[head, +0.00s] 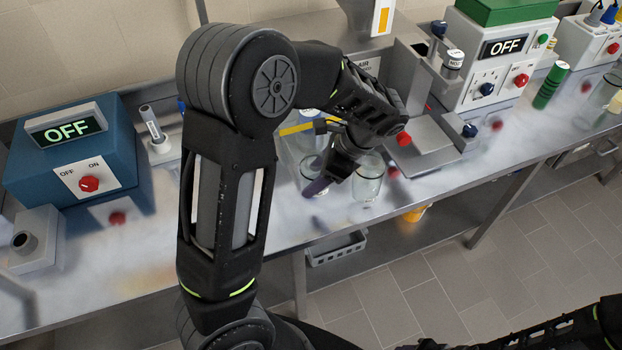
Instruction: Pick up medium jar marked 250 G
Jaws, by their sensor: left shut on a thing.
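Two clear glass jars stand close together near the front edge of the bench: a left jar (308,165) and a right jar (368,187). No 250 G marking is readable on either. My left gripper (326,180) reaches down between them, its dark finger in front of the left jar. It is shut on a glass jar, apparently the left one, but the finger and wrist hide the grip. I cannot tell whether that jar is off the bench. My right arm shows only at the bottom right; its gripper is out of view.
A blue box (68,150) reading OFF stands at the left. A grey stand (425,145) is just right of the jars. Further right are a white OFF unit (497,70) and a green cylinder (551,86). A grey basket (337,249) sits below the bench.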

